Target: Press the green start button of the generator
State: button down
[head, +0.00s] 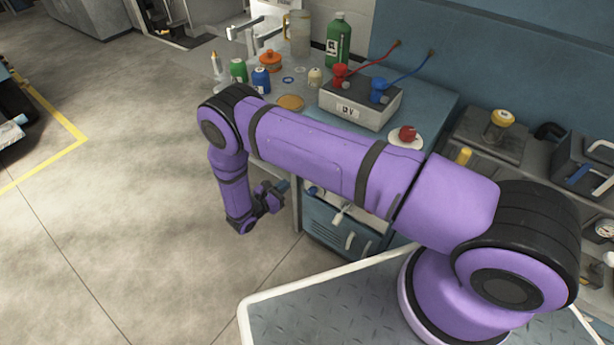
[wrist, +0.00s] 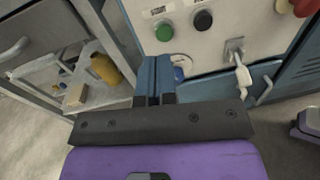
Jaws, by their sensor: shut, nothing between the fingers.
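The green start button (wrist: 164,32) is on a pale panel (wrist: 225,30) in the wrist view, at upper middle. A black button (wrist: 203,20) sits to its right. My gripper (wrist: 155,60) is shut and empty, its blue fingertips just below and slightly left of the green button in the picture. I cannot tell whether they touch the panel. In the head view my gripper (head: 284,186) is low, in front of the blue cabinet, and my arm hides the panel's front and the green button.
A red knob (wrist: 303,7) and a grey lever with a white tag (wrist: 240,70) are on the panel. A shelf (wrist: 115,97) with a yellow container (wrist: 106,68) is left. The worktop holds bottles and a battery-like box (head: 360,104).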

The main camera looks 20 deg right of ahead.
jog(key=f, duration=0.1)
jog(key=s+f+n+t, duration=0.1)
jog(key=f, duration=0.1)
jog(key=s+f+n, duration=0.1)
jog(key=f, duration=0.1)
jog(key=shift+s+a+f+t+y, duration=0.1)
jog(key=shift+a+f+t+y, duration=0.1)
jog(key=shift+a+t+y, duration=0.15)
jog(key=shift+d, duration=0.1)
jog(key=x, duration=1.4)
